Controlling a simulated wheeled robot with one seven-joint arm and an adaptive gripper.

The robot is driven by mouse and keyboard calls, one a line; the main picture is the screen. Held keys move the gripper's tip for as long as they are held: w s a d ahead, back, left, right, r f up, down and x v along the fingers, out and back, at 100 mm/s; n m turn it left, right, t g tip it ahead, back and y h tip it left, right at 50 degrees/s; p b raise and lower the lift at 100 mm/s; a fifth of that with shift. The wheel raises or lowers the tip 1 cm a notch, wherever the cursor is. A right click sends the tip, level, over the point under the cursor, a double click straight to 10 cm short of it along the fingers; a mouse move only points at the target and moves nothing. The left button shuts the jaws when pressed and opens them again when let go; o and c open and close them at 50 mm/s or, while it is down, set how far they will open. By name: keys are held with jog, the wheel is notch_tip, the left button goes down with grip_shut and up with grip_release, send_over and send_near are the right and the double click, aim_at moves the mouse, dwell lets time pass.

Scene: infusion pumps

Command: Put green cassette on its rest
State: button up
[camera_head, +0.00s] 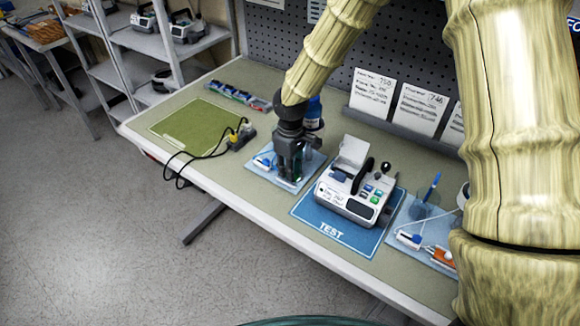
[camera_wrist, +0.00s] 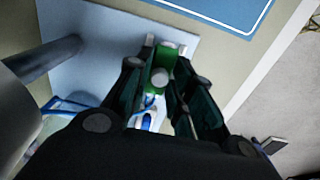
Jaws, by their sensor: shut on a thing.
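My gripper (camera_head: 288,172) points down over a light-blue mat (camera_wrist: 85,25), left of the white pump. In the wrist view its dark fingers are closed on the two sides of the green cassette (camera_wrist: 164,76). Small pale grey uprights (camera_wrist: 150,42) show beside the cassette's far end; they look like part of its rest. The cassette is low and close to the mat; I cannot tell whether it touches the rest. Blue-and-white tubing parts (camera_wrist: 146,118) show beneath it. In the head view the fingers mostly hide the cassette.
A white pump (camera_head: 350,193) with its lid raised stands on the blue TEST mat (camera_head: 327,229). A blue bottle (camera_head: 314,112) is close behind my gripper. Another mat with a syringe (camera_head: 408,238) lies to the right. A green mat (camera_head: 185,125) and black cable (camera_head: 192,156) are left.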

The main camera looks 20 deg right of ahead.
jog(key=shift+f, duration=0.55)
dwell(1.1)
jog(key=o, duration=1.4)
jog(key=shift+r+p, duration=0.15)
jog(key=shift+p, duration=0.2)
jog(key=shift+r+p, duration=2.75)
jog(key=shift+r, duration=0.65)
jog(key=shift+f, duration=0.1)
